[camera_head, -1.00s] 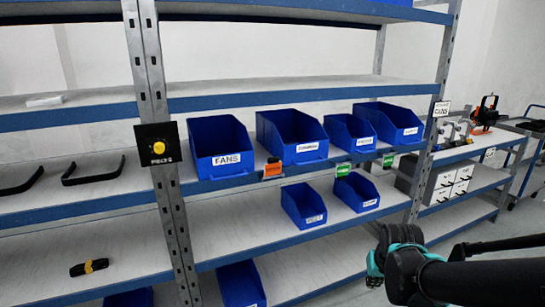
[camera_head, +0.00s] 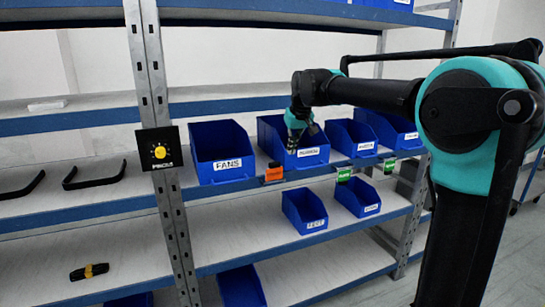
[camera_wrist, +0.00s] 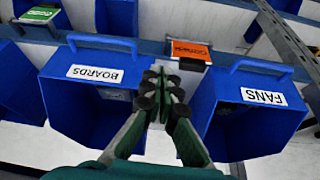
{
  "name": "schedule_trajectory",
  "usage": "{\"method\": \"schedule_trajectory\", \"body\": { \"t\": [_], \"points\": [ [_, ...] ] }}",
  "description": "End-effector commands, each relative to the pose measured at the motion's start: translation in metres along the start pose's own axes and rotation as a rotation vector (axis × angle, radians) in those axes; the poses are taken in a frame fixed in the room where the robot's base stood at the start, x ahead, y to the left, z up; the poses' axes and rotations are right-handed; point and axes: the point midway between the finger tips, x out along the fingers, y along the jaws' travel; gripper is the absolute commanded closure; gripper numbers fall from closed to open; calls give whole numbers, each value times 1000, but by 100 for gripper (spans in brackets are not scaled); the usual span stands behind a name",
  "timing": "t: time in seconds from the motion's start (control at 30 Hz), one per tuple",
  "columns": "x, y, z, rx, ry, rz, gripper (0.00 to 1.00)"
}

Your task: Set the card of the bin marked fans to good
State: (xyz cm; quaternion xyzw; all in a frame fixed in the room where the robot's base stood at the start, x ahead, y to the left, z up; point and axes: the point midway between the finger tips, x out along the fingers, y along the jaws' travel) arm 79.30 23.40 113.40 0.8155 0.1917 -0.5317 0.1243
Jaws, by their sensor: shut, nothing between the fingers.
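The blue bin marked FANS (camera_head: 222,152) stands on the middle shelf; it also shows upside down at the right of the wrist view (camera_wrist: 245,120). An orange card (camera_head: 274,172) sits on the shelf's front edge, in the gap between this bin and the BOARDS bin (camera_head: 291,148). My gripper (camera_head: 298,132) is shut and empty, in front of the BOARDS bin. In the wrist view its fingertips (camera_wrist: 163,90) point towards the orange card, apparently apart from it.
Green cards (camera_head: 343,174) (camera_head: 389,165) sit along the same edge to the right. More blue bins (camera_head: 350,139) stand there, and two smaller ones (camera_head: 304,211) below. A shelf post with a black panel and yellow knob (camera_head: 159,150) is left of the FANS bin.

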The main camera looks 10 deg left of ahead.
Motion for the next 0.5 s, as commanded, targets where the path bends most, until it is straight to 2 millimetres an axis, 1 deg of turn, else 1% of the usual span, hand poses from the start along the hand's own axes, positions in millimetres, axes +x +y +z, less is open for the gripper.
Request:
{"method": "schedule_trajectory", "body": {
  "t": [0.03, 0.1, 0.2, 0.33, 0.5],
  "points": [
    [-6, -14, -16, -21, 1, -9, 100],
    [-14, -28, -33, -42, 4, -18, 100],
    [-22, -44, -49, -64, 6, -28, 100],
    [-28, -56, -59, -80, 8, -34, 100],
    [-30, -58, -62, -83, 8, -36, 100]
  ]
}}
